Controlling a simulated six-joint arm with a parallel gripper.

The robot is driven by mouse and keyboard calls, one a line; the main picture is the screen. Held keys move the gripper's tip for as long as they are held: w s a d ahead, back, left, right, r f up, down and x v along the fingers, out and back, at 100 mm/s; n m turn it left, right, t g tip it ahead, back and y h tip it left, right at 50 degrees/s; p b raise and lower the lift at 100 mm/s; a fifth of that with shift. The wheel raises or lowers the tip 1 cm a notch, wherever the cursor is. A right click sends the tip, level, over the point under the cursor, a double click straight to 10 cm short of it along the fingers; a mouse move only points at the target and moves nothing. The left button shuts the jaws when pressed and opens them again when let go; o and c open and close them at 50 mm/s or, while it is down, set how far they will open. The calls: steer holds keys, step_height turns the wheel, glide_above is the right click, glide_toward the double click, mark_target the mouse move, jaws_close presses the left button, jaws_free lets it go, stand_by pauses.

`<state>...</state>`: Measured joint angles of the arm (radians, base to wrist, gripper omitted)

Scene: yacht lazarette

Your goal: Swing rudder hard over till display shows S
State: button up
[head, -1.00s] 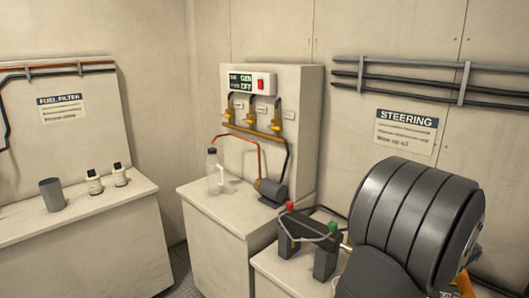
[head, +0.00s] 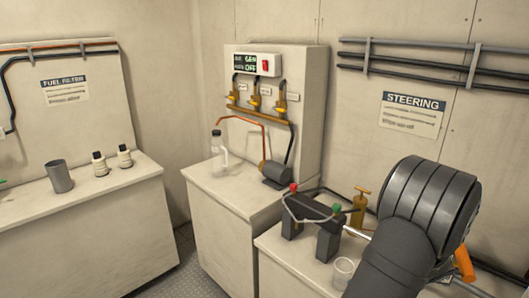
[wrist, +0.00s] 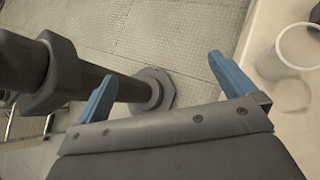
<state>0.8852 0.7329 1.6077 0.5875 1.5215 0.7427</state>
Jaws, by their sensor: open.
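My gripper (wrist: 160,68) shows in the wrist view, with two blue fingers spread apart and nothing between them. It hangs above the floor, left of a pale bench edge. In the head view my dark arm blocks part of the right bench, and the gripper is hidden. The STEERING sign (head: 412,112) hangs above that bench. A small green-lit display (head: 249,64) on the centre panel reads GEN and OFF; I see no S readout. An orange handle (head: 464,264) shows partly behind my arm. I cannot tell whether it belongs to the rudder gear.
On the right bench (head: 290,262) stand a dark bracket (head: 327,238) with red and green knobs, a brass pump (head: 359,207) and a clear cup (head: 343,268). A bottle (head: 218,150) and motor (head: 275,172) sit on the centre cabinet. Floor shows between cabinets.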

steer(key=c, duration=1.3)
steer(key=shift+s+d, duration=0.1)
steer(key=shift+d, duration=0.05)
steer(key=c, duration=0.3)
steer(key=shift+n+g+h, duration=0.4)
steer(key=shift+n, duration=0.4)
steer(key=d, duration=0.1)
steer(key=s+d+r, duration=0.1)
steer(key=s+d, duration=0.1)
steer(key=shift+s+r, duration=0.15)
steer(key=shift+r, duration=0.2)
jaws_close()
steer(key=s+d+r+g+h, duration=0.2)
steer(key=s+d+r+h, duration=0.1)
steer(key=s+d+r, duration=0.6)
steer(key=s+d+r+g+h, duration=0.25)
steer(key=s+d+r, duration=0.35)
steer(key=d, duration=0.5)
step_height(320, 180, up, 4)
steer(key=m+t+h, duration=0.4)
steer(key=m, duration=1.2)
glide_above(467, 273)
steer(key=w+d, duration=0.2)
steer(key=d, duration=0.5)
step_height(467, 273, down, 10)
steer(key=shift+w, duration=0.2)
